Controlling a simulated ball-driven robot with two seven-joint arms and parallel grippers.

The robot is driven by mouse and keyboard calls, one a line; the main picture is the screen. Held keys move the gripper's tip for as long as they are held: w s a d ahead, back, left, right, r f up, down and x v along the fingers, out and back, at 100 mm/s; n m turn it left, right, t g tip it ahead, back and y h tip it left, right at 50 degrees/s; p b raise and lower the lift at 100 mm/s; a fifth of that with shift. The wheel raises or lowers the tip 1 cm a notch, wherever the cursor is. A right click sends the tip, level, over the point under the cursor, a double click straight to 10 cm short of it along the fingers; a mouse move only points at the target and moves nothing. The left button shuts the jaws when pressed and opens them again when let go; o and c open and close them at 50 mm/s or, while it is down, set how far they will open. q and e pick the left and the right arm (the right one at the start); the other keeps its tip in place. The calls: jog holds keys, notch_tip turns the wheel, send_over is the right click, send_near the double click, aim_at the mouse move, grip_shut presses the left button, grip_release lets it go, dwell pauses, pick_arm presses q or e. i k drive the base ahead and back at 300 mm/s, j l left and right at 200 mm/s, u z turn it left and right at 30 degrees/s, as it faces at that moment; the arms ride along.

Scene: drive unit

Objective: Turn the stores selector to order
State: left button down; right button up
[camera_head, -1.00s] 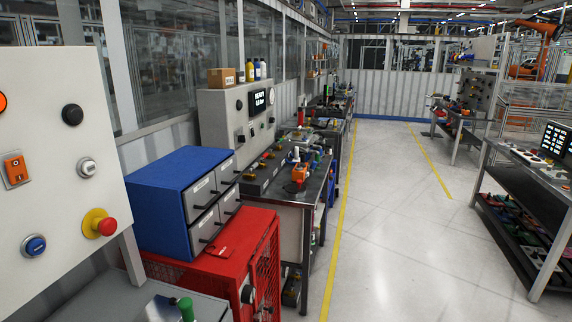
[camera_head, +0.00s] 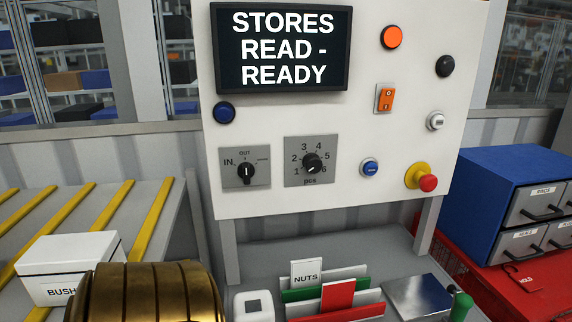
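The stores panel (camera_head: 340,130) is upright in front of me, a white board with a screen (camera_head: 281,47) reading "STORES READ - READY". At its lower left is a black rotary selector (camera_head: 245,173) on a grey plate, marked "IN" at left and "OUT" at top. A third mark at right is too small to read. The knob's white line stands about vertical, seemingly toward "OUT". Beside it is a second black knob (camera_head: 312,163), marked 1 to 6 and "pcs". Neither of my grippers is in view.
The panel also carries a blue button (camera_head: 224,112), an orange rocker switch (camera_head: 384,98) and a red stop button (camera_head: 427,183). Below stand a "NUTS" card (camera_head: 306,273) and coloured dividers. A white box (camera_head: 67,266) is at left, blue drawers (camera_head: 511,173) at right.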

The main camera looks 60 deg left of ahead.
aim_at(245, 170)
jog(key=u, duration=2.3)
jog(key=k+z, duration=0.1)
jog(key=z, duration=0.15)
